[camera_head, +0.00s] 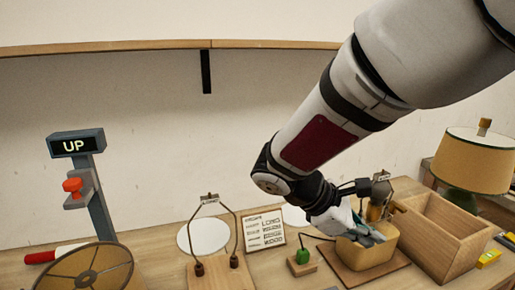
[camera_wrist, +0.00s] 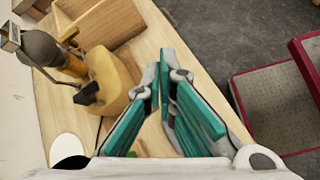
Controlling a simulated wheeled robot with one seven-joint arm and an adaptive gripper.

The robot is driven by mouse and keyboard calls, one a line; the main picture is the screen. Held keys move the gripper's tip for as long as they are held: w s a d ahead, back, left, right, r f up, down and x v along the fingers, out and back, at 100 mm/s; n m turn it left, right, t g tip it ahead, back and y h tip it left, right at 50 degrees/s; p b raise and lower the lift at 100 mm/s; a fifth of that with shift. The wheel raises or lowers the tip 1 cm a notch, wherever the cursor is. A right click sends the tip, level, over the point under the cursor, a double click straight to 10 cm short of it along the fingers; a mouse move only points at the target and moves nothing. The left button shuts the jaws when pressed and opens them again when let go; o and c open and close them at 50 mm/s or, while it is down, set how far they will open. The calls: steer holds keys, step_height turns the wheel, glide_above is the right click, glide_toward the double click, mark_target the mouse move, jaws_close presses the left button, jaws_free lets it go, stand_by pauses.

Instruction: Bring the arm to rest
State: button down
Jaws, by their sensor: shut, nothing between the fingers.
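My gripper (camera_head: 368,238) is at the lower right in the head view, low over the bench by the tan lamp base (camera_head: 362,258). In the wrist view my gripper (camera_wrist: 163,92) has its teal-padded fingers shut and empty. The lamp base (camera_wrist: 112,82) is just left of the fingers there. I cannot tell whether they touch it. In the head view, my arm slants down from the upper right and my gripper hides part of the lamp base. The brass socket (camera_head: 377,208) stands behind my gripper.
An open wooden box (camera_head: 440,235) stands close at right, before a green lamp with a tan shade (camera_head: 472,160). A wire harp on a block (camera_head: 218,275), a card (camera_head: 264,231) and a green switch (camera_head: 302,258) are left. The UP post (camera_head: 97,205) and a shade (camera_head: 85,272) are far left.

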steer(key=s+a+r+m+t+y+p, duration=0.1)
steer(key=s+r+m+t+y+p, duration=0.1)
steer(key=s+r+m+y, duration=0.2)
steer(key=s+a+r+m+t+y+p, duration=0.1)
steer(key=s+r+m+y, duration=0.3)
steer(key=s+m, duration=0.6)
steer(key=s+a+y, duration=0.1)
steer(key=s+y, duration=0.1)
steer(key=s, duration=0.3)
steer(key=shift+r+t+p, duration=0.25)
steer(key=shift+t+p, duration=0.15)
